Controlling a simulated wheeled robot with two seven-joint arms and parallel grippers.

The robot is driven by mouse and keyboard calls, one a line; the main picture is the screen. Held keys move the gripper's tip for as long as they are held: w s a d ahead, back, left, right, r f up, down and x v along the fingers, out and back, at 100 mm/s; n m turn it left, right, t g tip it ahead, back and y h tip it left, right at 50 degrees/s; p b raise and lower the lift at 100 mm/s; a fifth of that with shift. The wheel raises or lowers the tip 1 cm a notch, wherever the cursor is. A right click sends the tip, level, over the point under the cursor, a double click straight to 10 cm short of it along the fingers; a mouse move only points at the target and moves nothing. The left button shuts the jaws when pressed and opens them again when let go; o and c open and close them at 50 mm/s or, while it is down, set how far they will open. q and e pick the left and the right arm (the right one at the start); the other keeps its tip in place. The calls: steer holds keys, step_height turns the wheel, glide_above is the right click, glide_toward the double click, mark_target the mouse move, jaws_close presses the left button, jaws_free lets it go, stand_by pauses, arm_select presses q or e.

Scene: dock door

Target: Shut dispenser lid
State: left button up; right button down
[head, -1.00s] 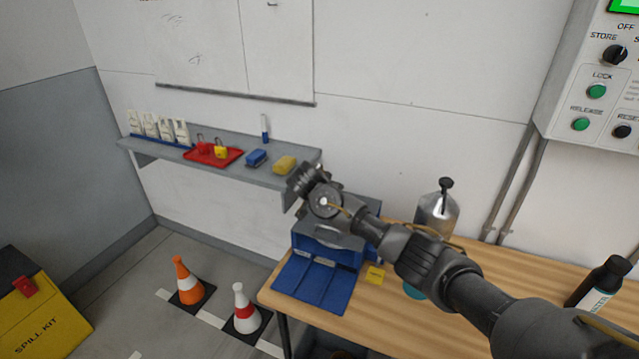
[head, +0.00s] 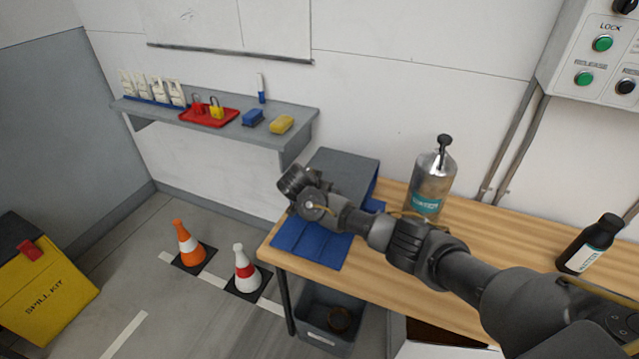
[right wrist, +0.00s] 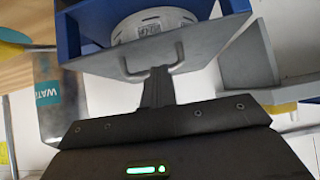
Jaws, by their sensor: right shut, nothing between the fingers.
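The blue dispenser (head: 374,187) stands at the left end of the wooden bench. Its grey lid (head: 345,167) is a tilted flat panel over the blue body. In the right wrist view the lid (right wrist: 112,68) carries a bar handle (right wrist: 180,58). A gap shows between lid and blue body (right wrist: 68,35), with a round white part (right wrist: 150,24) inside. My right gripper (right wrist: 161,72) is shut and empty, its fingertips against or very close to the lid beside the handle; contact is unclear. In the head view its fingers are hidden behind my wrist. My left gripper is out of view.
A blue channelled tray (head: 308,243) lies before the dispenser. A metal pump bottle (head: 432,182) stands to its right, a black bottle (head: 591,243) farther right. A grey wall shelf (head: 290,122) is at left. A bin (head: 330,322) sits below.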

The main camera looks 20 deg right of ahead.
steer(key=shift+s+d+f, duration=0.15)
steer(key=shift+s+f, duration=0.15)
steer(key=shift+f, duration=0.3)
steer(key=r+p, duration=0.3)
steer(key=w+r+p, duration=0.1)
steer(key=r+p, duration=0.1)
steer(key=shift+d+r, duration=0.15)
steer(key=shift+r, duration=0.1)
steer(key=s+a+f+b, duration=0.2)
steer(key=s+a, duration=0.5)
steer(key=shift+s, duration=0.15)
